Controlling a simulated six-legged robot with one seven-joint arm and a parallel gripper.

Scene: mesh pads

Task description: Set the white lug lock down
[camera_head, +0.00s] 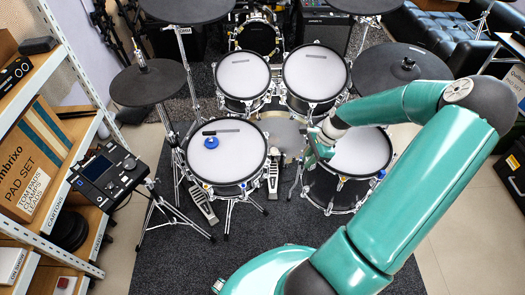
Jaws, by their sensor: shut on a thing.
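My gripper (318,150) is at the left edge of the right floor drum (362,152), seen from behind and above. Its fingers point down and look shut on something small. The white lug lock is too small and too covered by the gripper to make out clearly. I cannot tell whether it touches the drum. My teal arm reaches in from the lower right and covers part of the right drum's far side.
The left front drum (227,165) carries a blue round piece (211,143) and a dark bar (221,131). Two drums stand behind, with cymbal pads (140,85) around. A drum module (103,172) and a shelf (60,75) stand left. The dark carpet (262,235) is open in front.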

